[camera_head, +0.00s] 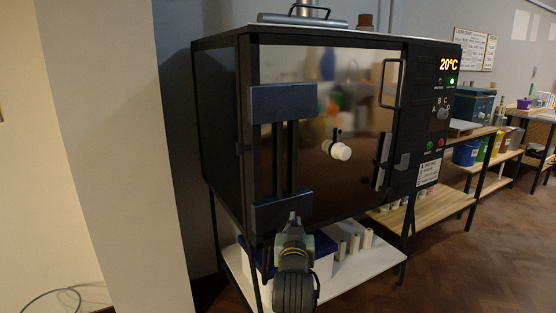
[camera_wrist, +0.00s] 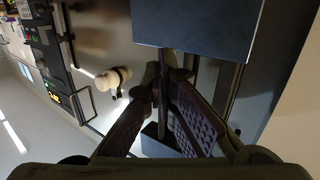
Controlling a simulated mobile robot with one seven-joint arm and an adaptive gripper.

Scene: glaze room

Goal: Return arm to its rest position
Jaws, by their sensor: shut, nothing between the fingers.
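My gripper (camera_head: 294,218) is at the lower front of the kiln (camera_head: 222,110), in front of the lower dark-blue bracket (camera_head: 282,211) on its door. In the wrist view its fingers (camera_wrist: 168,85) come together with nothing between them, so it is shut and empty. Behind them are dark upright bars and a blue plate (camera_wrist: 198,25). I cannot tell whether the fingertips touch the bars. The reflective kiln door (camera_head: 350,95) looks shut. A white round knob (camera_head: 340,151) sits on it and also shows in the wrist view (camera_wrist: 105,80).
A white low shelf (camera_head: 375,262) with pale cylinders stands under the kiln. The kiln's panel (camera_head: 440,110) reads 20°C. A pale wall pillar (camera_head: 115,130) is close on the left. Wooden benches (camera_head: 435,205) run along the right, with clear floor (camera_head: 475,255) before them.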

